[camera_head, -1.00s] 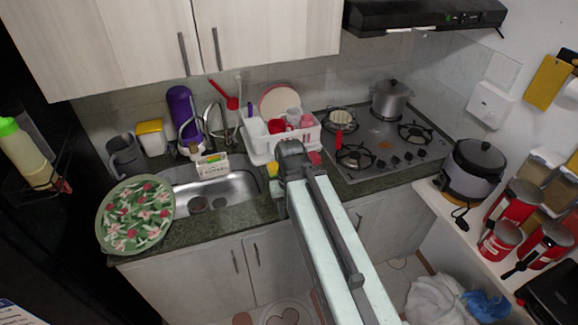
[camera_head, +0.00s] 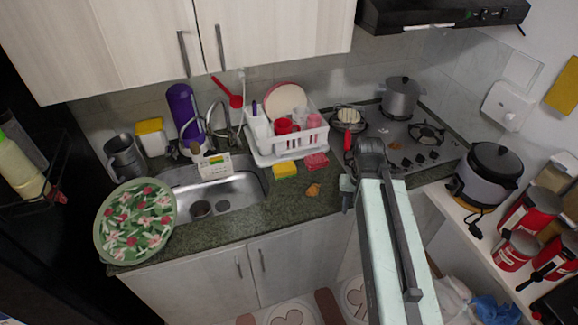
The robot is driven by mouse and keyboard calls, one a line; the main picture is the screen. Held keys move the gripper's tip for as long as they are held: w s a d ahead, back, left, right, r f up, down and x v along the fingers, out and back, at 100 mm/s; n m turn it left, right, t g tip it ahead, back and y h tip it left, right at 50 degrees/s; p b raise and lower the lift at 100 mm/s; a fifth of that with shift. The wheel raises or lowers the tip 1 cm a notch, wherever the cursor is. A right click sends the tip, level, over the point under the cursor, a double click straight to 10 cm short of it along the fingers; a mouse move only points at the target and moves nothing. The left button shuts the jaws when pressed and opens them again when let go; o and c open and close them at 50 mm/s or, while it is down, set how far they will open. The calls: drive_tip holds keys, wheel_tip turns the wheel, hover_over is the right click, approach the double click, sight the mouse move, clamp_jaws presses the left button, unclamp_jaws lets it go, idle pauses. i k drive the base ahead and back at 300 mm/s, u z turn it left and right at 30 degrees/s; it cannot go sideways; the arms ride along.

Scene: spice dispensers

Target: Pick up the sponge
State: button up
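A yellow sponge (camera_head: 285,171) lies on the dark green counter, just right of the sink and in front of the white dish rack. A pink-red cloth or sponge-like piece (camera_head: 316,161) lies to its right, and a small orange-brown item (camera_head: 313,190) lies nearer the counter's front edge. My gripper (camera_head: 347,193) is to the right of all three, near the counter's front edge, seemingly pointing down. It looks apart from the yellow sponge. Its fingers are small and dark, so their opening cannot be made out.
The white dish rack (camera_head: 287,139) with cups and plates stands behind the sponge. The sink (camera_head: 223,193) is to the left, with a small white caddy (camera_head: 214,165) at its back. The stove (camera_head: 405,137) with a pot (camera_head: 401,97) is to the right.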

sight(282, 171)
drive_tip(key=u, duration=0.05)
drive_tip(key=i, duration=0.9)
drive_tip(key=u, duration=2.95)
